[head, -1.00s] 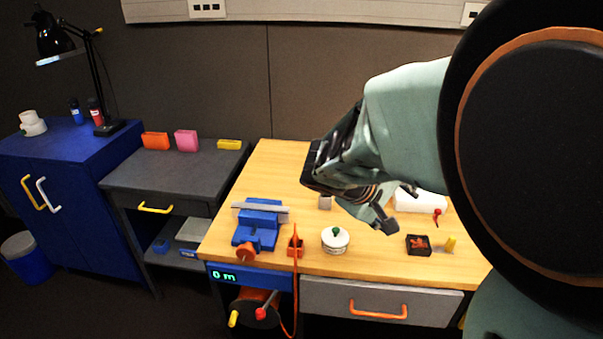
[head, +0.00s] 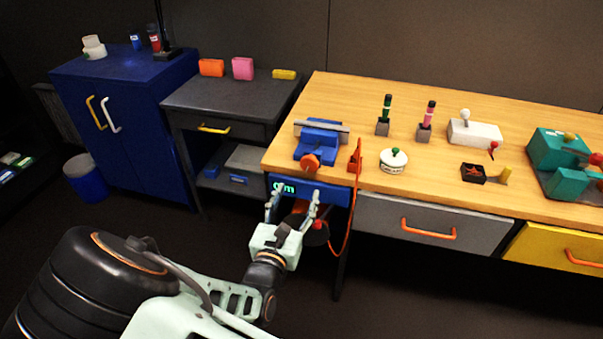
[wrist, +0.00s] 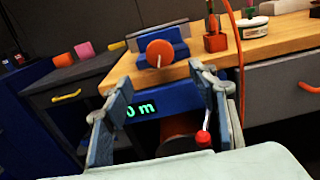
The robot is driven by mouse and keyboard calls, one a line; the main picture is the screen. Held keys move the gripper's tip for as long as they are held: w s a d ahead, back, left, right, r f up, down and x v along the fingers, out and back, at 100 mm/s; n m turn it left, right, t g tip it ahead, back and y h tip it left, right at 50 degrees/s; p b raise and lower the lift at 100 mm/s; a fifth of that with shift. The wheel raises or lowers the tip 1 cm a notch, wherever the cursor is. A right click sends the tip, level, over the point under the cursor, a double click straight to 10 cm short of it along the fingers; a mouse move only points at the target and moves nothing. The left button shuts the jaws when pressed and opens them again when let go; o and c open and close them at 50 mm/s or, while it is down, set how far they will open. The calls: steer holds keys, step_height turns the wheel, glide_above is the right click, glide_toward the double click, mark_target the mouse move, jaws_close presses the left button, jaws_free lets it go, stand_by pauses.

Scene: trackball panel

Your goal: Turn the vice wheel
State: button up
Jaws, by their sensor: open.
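The blue vice (head: 320,141) sits at the near left corner of the wooden table, with a grey jaw bar across its top. Its orange wheel (head: 311,162) faces the front edge; the wheel also shows in the wrist view (wrist: 160,54), above and between the fingers. My gripper (head: 293,196) is open and empty, in front of and below the wheel, and apart from it. In the wrist view the two fingers (wrist: 162,103) are spread in front of the blue panel with the green display (wrist: 141,109).
Below the display are a dark reel and a red knob (wrist: 203,138), near the right finger. An orange cord (head: 357,205) hangs right of the vice from an orange holder (head: 355,157). A white round pot (head: 393,161) stands farther right. A grey drawer (head: 433,222) lies below.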

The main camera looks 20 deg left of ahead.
mark_target(308, 166)
steer(key=w+b, duration=0.1)
steer(key=w, duration=0.9)
steer(key=shift+w, duration=0.4)
steer(key=shift+c, duration=0.5)
steer(key=c, duration=1)
steer(key=shift+c, duration=0.2)
steer(key=shift+m, duration=0.3)
steer(key=m, duration=0.2)
steer(key=shift+m, duration=1.7)
